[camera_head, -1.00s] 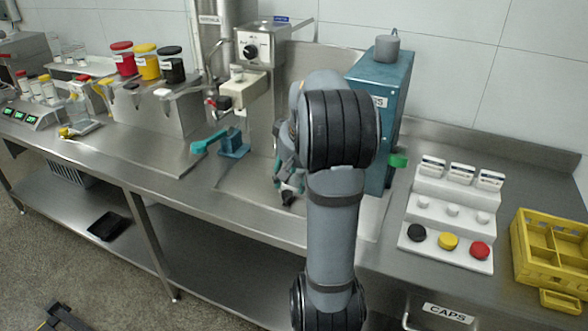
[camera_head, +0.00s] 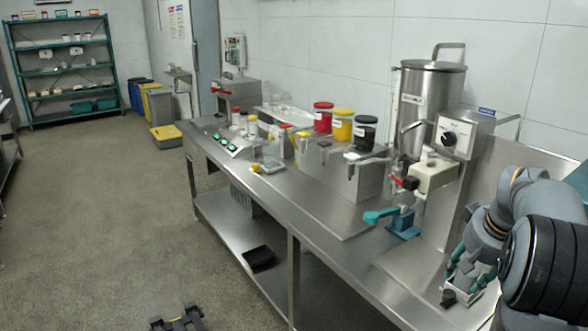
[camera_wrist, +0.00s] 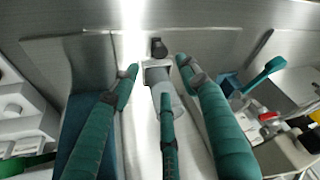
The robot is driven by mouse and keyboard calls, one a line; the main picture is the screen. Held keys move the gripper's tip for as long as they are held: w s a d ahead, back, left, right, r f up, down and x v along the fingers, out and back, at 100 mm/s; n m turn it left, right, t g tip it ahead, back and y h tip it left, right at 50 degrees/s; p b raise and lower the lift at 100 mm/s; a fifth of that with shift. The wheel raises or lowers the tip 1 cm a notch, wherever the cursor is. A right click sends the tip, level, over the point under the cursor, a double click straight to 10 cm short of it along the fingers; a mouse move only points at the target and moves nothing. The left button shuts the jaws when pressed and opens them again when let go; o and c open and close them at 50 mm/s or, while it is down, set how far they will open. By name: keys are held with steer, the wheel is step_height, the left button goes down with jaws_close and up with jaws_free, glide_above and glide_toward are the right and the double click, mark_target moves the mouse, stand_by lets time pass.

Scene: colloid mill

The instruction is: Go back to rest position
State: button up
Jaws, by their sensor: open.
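My gripper (camera_head: 468,272) is at the lower right in the head view, low over the right part of the steel bench (camera_head: 345,262). Its teal fingers are spread open, and they show also in the wrist view (camera_wrist: 158,72). A small grey piece with a black knob (camera_wrist: 158,48) lies between and just beyond the fingertips; the black knob (camera_head: 448,298) also shows in the head view. I cannot tell whether the fingers touch it. My arm hides part of the bench's right end.
Red (camera_head: 323,117), yellow (camera_head: 342,124) and black (camera_head: 365,133) jars stand farther left. Open floor (camera_head: 110,230) lies left of the bench, with a shelf rack (camera_head: 66,70) beyond.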

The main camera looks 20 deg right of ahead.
mark_target(449, 292)
steer(key=x, duration=1.1)
steer(key=shift+w+f, duration=0.1)
steer(key=shift+f, duration=0.2)
steer(key=shift+w, duration=0.2)
steer(key=shift+r, duration=0.15)
